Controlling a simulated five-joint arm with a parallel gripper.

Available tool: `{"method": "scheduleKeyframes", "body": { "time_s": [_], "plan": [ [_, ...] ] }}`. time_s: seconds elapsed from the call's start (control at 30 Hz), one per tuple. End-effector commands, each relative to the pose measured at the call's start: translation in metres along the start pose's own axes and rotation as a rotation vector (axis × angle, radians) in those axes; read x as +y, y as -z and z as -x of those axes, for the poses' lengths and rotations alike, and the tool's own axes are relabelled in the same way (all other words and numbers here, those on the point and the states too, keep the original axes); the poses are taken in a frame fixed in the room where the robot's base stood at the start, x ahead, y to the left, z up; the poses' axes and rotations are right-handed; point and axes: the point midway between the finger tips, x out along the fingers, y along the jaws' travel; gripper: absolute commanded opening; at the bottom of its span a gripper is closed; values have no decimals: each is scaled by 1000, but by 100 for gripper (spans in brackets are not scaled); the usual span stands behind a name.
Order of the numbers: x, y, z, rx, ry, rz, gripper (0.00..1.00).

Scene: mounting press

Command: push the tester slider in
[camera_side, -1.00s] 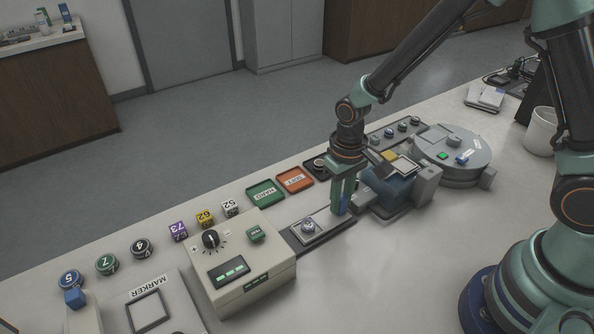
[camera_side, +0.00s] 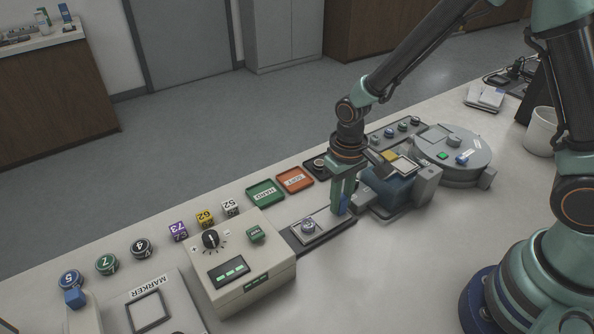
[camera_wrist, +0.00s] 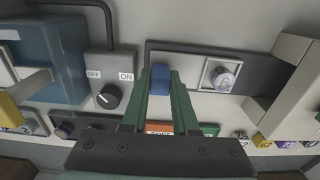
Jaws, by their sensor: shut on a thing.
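The tester (camera_side: 240,265) is a cream box with a dial, a display and a green button; its edge shows at the right of the wrist view (camera_wrist: 294,84). The slider (camera_side: 327,222) sticks out of its right side on a dark track. It bears a pale square seat with a round grey piece (camera_side: 308,227), seen also in the wrist view (camera_wrist: 223,79). A blue handle (camera_wrist: 160,77) stands at the slider's outer end. My gripper (camera_wrist: 160,84) is shut on this handle, one green finger on each side. In the side view my gripper (camera_side: 344,204) partly hides the handle.
The blue press (camera_side: 390,188) stands close right of my gripper, with an ON/OFF knob (camera_wrist: 108,97) near my fingers. Green (camera_side: 265,192) and orange (camera_side: 295,180) trays lie behind. Several numbered pieces line the back edge. The bench front is clear.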

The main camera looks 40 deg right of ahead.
Motion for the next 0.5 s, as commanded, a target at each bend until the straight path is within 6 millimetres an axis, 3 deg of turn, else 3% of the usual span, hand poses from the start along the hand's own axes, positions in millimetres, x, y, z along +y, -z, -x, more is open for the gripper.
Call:
{"method": "scheduleKeyframes", "body": {
  "time_s": [0.17,0.5],
  "plan": [
    [-23,1,1,1,0,7,0],
    [-107,1,1,3,1,5,0]
  ]
}}
